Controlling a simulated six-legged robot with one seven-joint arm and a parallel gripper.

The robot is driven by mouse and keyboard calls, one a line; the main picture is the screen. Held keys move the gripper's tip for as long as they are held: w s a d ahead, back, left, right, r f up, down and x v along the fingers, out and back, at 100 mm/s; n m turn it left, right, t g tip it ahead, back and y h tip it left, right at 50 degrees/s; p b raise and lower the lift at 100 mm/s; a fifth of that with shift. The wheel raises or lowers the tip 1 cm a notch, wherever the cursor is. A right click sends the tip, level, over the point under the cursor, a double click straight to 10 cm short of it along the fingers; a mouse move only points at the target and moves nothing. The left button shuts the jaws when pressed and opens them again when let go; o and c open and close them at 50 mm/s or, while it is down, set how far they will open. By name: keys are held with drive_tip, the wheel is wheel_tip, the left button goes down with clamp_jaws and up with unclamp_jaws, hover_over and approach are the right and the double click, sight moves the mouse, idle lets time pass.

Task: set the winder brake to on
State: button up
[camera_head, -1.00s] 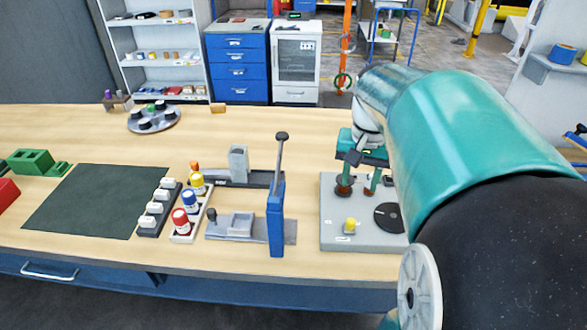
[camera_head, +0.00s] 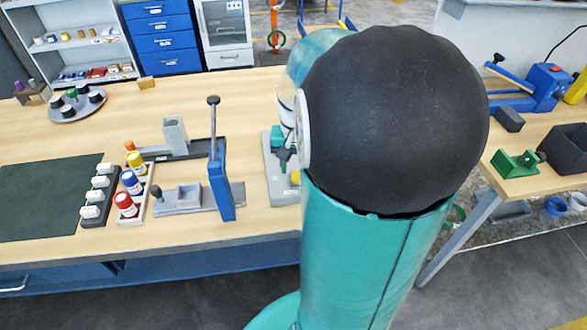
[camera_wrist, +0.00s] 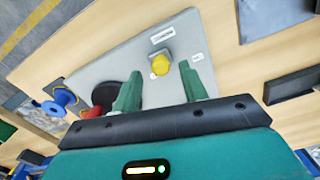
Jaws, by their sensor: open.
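The winder is a grey plate (camera_head: 271,180) on the bench, mostly hidden behind my arm in the head view. A yellow knob (camera_head: 295,177) stands on it, which I take for the brake; it shows clearly in the wrist view (camera_wrist: 161,67) on a small grey base. White labels lie beside it, too small to read. My gripper (camera_wrist: 160,72) is open, its two green fingers apart, with the knob showing between the fingertips. I cannot tell how far above the knob they are. In the head view my gripper (camera_head: 283,150) is partly hidden.
A blue-posted lever press (camera_head: 220,182) stands left of the winder. Red, blue and yellow bottles (camera_head: 130,182) stand in a rack beside a dark green mat (camera_head: 45,200). In the wrist view, a black disc (camera_wrist: 106,92) and a blue spool (camera_wrist: 60,100) lie left of my fingers.

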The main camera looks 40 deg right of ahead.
sight(281, 185)
drive_tip(key=shift+f, duration=1.3)
clamp_jaws()
drive_tip(key=shift+w+a, duration=0.55)
drive_tip(key=shift+a, duration=0.25)
drive_tip(key=shift+w+a, duration=0.55)
drive_tip(key=shift+a, duration=0.2)
unclamp_jaws()
drive_tip(key=shift+w+a, duration=0.1)
drive_tip(key=shift+a, duration=0.05)
